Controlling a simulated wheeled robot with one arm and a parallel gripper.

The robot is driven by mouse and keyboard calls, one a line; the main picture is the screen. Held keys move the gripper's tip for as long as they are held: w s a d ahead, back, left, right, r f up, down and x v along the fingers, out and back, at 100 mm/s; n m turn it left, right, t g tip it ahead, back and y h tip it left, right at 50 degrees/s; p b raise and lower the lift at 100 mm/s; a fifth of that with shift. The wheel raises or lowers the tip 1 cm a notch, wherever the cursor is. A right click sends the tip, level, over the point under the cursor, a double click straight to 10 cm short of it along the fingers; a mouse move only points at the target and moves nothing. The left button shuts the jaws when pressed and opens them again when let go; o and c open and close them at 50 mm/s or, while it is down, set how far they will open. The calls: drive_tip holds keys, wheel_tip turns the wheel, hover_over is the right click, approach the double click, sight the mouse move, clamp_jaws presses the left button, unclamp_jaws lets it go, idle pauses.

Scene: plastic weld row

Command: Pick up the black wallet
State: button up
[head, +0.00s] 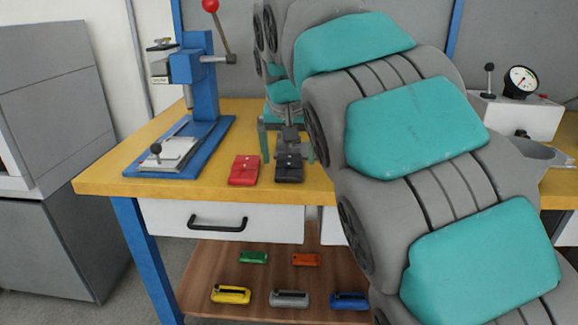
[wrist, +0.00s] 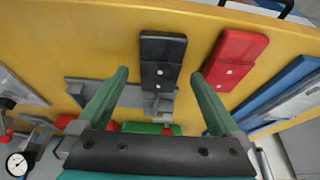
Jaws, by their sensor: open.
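The black wallet (head: 289,168) lies flat on the yellow bench top near its front edge. It also shows in the wrist view (wrist: 162,62), dark with two pale snaps. The red wallet (head: 244,170) lies beside it, on the left in the head view and on the right in the wrist view (wrist: 236,62). My gripper (wrist: 160,75) is open and empty. Its two green fingers appear on either side of the black wallet's near end in the wrist view, the right one toward the gap between the wallets. I cannot tell the height above the bench.
A blue press (head: 204,85) stands on the bench at left. Several staplers, including a yellow one (head: 231,295), lie on the lower shelf. A white drawer (head: 222,220) is under the bench.

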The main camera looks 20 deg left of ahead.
drive_tip(key=shift+x, duration=1.05)
drive_tip(key=shift+f, duration=0.1)
drive_tip(key=c, duration=1.4)
drive_tip(key=shift+r, duration=1.9)
drive_tip(key=s+d, duration=0.2)
drive_tip(key=s, duration=0.3)
drive_tip(key=s+d+r+b, duration=0.1)
drive_tip(key=s+d, duration=0.1)
drive_tip(key=s, duration=0.3)
drive_tip(key=s+d+b, duration=0.1)
drive_tip(key=s, duration=0.4)
drive_tip(key=shift+d+r, duration=0.25)
drive_tip(key=shift+d, duration=0.15)
